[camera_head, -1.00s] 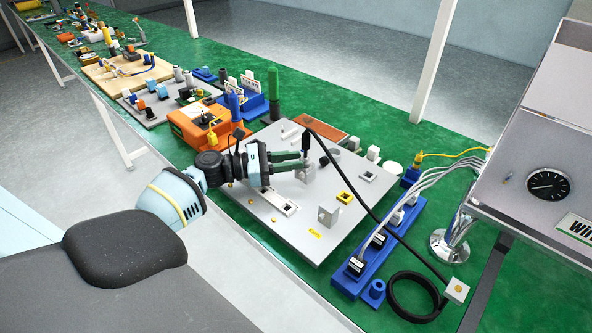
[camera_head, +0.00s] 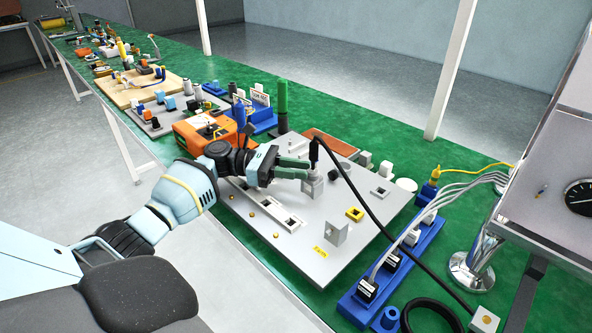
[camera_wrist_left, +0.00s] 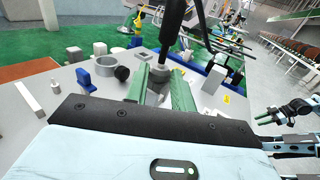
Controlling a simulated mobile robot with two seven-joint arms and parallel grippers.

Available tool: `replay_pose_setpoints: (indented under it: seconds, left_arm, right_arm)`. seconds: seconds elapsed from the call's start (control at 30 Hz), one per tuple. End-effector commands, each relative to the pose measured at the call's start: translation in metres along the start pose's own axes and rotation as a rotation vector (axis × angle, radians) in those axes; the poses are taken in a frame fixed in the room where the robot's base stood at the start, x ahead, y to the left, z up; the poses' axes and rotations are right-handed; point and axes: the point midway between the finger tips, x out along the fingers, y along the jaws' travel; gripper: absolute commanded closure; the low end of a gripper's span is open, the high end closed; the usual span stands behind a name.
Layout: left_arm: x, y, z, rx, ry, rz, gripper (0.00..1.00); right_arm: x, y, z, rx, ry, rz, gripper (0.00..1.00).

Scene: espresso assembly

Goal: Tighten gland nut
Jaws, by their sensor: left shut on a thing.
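A black cable end stands upright in a grey gland fitting (camera_head: 313,182) on the light grey plate (camera_head: 262,211). My left gripper (camera_head: 307,170) reaches in from the left, low over the plate, with its green fingers shut at the fitting. In the left wrist view, the fingers (camera_wrist_left: 163,86) lie on either side of a grey nut (camera_wrist_left: 168,74) below the black cable end (camera_wrist_left: 172,25). The fingers partly hide the nut's lower part.
The black cable (camera_head: 372,213) arcs right from the fitting across the plate. A blue power strip (camera_head: 406,262) with plugs lies right of the plate. An orange device (camera_head: 204,133) and a green upright cylinder (camera_head: 282,97) stand behind. A yellow-framed square (camera_head: 355,214) and a small grey block (camera_head: 335,233) sit on the plate.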

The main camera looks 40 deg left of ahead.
Motion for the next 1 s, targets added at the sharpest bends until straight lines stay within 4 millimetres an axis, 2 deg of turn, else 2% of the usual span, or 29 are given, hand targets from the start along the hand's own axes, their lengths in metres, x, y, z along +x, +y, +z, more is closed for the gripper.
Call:
replay_pose_setpoints:
  seconds: [0.17,0.2,0.27,0.63,1.0]
  left_arm:
    - [0.002,0.000,0.002,0.002,-0.006,-0.001,0.98]
    - [0.002,0.000,0.002,0.002,-0.006,-0.001,0.73]
    - [0.002,0.000,0.002,0.002,-0.005,-0.001,0.65]
    - [-0.005,0.000,0.000,0.000,-0.001,0.001,0.65]
    - [-0.059,0.000,0.000,0.001,-0.002,0.000,0.65]
  right_arm:
    - [0.000,0.000,0.002,0.000,-0.004,0.000,0.64]
    - [0.000,0.000,0.002,0.000,-0.005,0.000,0.64]
    - [0.000,0.000,0.003,0.000,-0.006,0.000,0.64]
    - [0.000,0.000,0.005,0.001,-0.010,0.000,0.64]
    - [0.004,0.000,0.010,0.002,-0.016,-0.001,0.64]
